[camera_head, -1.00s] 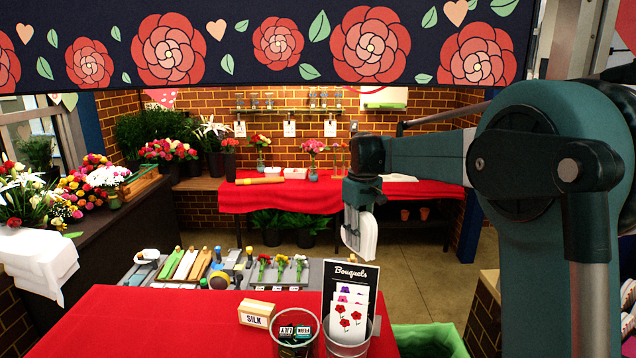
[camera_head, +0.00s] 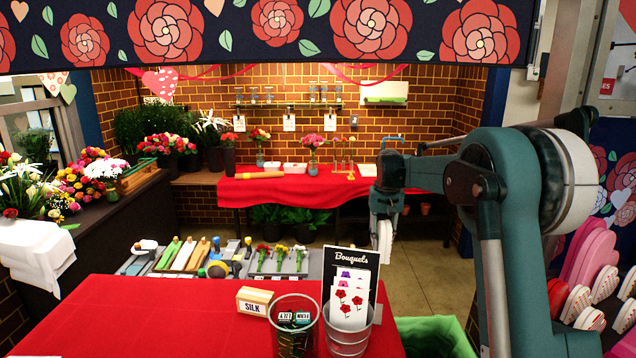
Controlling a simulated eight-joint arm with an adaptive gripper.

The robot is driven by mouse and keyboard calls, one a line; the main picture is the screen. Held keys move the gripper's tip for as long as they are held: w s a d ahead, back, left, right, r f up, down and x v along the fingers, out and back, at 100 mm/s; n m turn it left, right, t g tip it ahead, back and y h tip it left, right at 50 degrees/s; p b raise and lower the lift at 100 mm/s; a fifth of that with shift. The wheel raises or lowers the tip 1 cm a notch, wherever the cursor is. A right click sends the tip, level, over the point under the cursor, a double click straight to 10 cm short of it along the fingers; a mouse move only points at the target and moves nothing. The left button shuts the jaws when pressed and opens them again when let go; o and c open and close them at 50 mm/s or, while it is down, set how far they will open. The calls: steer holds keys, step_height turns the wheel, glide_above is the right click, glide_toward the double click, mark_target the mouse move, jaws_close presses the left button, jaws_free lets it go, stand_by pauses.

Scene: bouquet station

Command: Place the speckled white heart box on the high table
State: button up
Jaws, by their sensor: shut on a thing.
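My gripper (camera_head: 384,205) hangs from my arm right of centre, pointing down, and is shut on the white heart box (camera_head: 385,243). The box shows nearly edge-on as a narrow white shape. Its heart outline and speckles are not clear at this size. It is held in the air, apart from any surface, behind and right of the Bouquets sign. A near table with a red cloth (camera_head: 150,310) fills the lower left. A far table with a red cloth (camera_head: 275,192) stands against the brick wall. I cannot tell from the picture which one is the high table.
Pink and white heart boxes (camera_head: 590,255) are stacked at far right. The near table's left part is clear.

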steer(key=shift+w+a+f, duration=0.15)
steer(key=shift+w+f, duration=0.15)
steer(key=shift+f, duration=0.25)
steer(key=shift+w+a+f, duration=0.1)
steer(key=shift+w+f, duration=0.2)
steer(key=shift+f, duration=0.3)
steer(key=shift+w+a+f, duration=0.15)
steer(key=shift+w+f, duration=0.15)
steer(key=shift+f, duration=0.25)
steer(key=r, duration=1.8)
steer(key=shift+a+r, duration=0.1)
steer(key=shift+a, duration=0.2)
steer(key=s+a+p, duration=0.3)
steer(key=s+a, duration=0.3)
steer(key=a, duration=0.7)
steer(key=s+a+p, duration=0.3)
steer(key=s+a, duration=0.4)
steer(key=a, duration=0.5)
steer(key=s+a+p, duration=0.2)
steer(key=s+a, duration=0.4)
steer(key=a, duration=0.7)
steer(key=s+a+p, duration=0.3)
steer(key=s+a, duration=0.7)
steer(key=s, duration=0.1)
step_height(320, 180, down, 20)
steer(key=shift+s+f, duration=0.25)
steer(key=shift+f, duration=0.1)
